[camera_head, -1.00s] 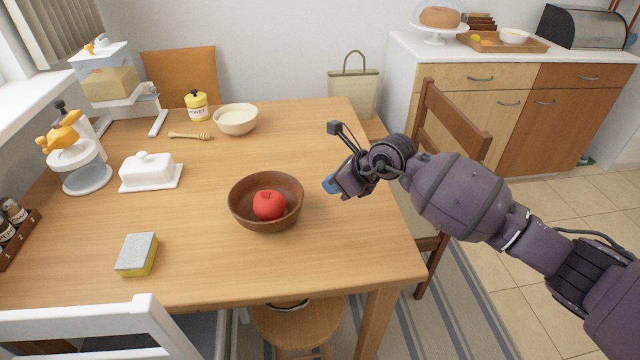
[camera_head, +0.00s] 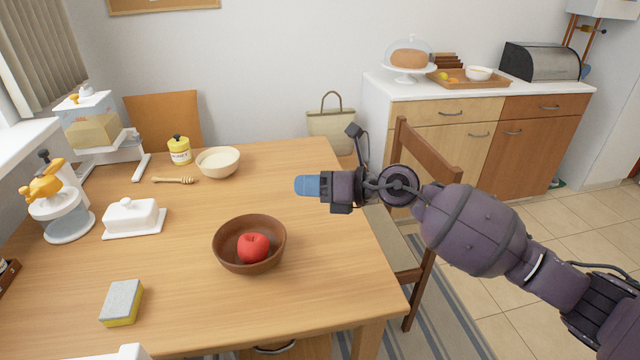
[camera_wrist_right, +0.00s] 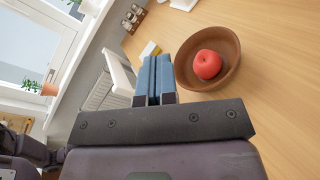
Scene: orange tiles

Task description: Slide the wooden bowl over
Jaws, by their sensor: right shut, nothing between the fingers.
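The brown wooden bowl (camera_head: 228,259) stands upright on the table near its right front part, with a red apple (camera_head: 253,247) inside. In the right wrist view the bowl (camera_wrist_right: 228,76) and the apple (camera_wrist_right: 207,64) lie just right of the fingertips. My right gripper (camera_head: 307,186) is above the table's right edge, behind and to the right of the bowl, apart from it. Its blue fingers are shut together and hold nothing; they also show in the right wrist view (camera_wrist_right: 153,78). My left gripper is out of view.
A sponge (camera_head: 121,303) lies front left of the bowl. A white butter dish (camera_head: 133,218), a honey dipper (camera_head: 174,180), a cream bowl (camera_head: 218,163) and a honey jar (camera_head: 180,151) stand farther back. A wooden chair (camera_head: 430,160) is at the right. Table around the wooden bowl is clear.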

